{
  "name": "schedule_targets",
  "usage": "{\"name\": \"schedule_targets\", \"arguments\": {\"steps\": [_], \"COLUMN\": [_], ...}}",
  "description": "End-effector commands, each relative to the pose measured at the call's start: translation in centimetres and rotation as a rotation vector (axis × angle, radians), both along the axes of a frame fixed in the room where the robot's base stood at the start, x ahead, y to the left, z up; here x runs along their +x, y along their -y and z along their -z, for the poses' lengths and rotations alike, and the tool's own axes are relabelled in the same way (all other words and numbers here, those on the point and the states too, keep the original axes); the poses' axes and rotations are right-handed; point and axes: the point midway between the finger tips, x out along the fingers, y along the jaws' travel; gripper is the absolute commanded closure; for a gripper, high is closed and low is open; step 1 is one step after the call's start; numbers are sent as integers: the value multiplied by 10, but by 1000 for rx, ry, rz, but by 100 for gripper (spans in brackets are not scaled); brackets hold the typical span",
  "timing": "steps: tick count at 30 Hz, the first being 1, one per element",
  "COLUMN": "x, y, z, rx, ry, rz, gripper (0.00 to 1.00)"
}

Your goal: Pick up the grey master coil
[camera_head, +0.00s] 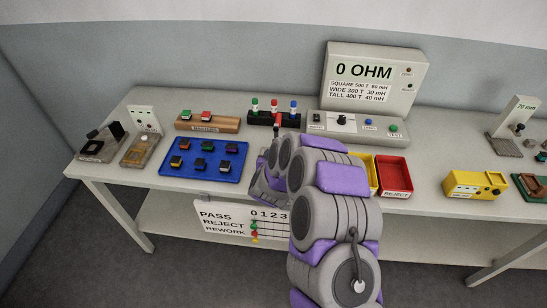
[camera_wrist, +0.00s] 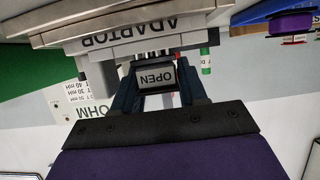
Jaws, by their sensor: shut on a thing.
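In the wrist view, which shows lettering upside down, my gripper (camera_wrist: 156,88) is shut on a small dark block with a grey face marked OPEN (camera_wrist: 156,76). I take this block to be the grey master coil. It sits between the two dark blue fingers, close to a grey part marked ADAPTOR (camera_wrist: 130,38); I cannot tell whether they touch. In the head view my own arm hides the gripper and the block. The wooden masters stand (camera_head: 207,125) holds a green-topped coil (camera_head: 186,114) and a red-topped coil (camera_head: 206,114); no grey one shows there.
A black rack (camera_head: 262,119) with green, red and blue adaptors stands behind my arm. The tester (camera_head: 352,127) and its 0 OHM display (camera_head: 368,75) are right of it. A blue tray (camera_head: 204,160) holds several coils. A red reject bin (camera_head: 394,174) is at the right.

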Motion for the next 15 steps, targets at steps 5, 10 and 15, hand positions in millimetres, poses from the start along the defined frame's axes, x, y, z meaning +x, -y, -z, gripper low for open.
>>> {"name": "schedule_targets", "arguments": {"steps": [5, 10, 15], "x": [1, -16, -37], "y": [0, 7, 16], "z": [-25, -31, -34], "rx": [0, 0, 1], "ry": [4, -3, -3], "rz": [-1, 0, -1], "gripper": [89, 89, 89]}}
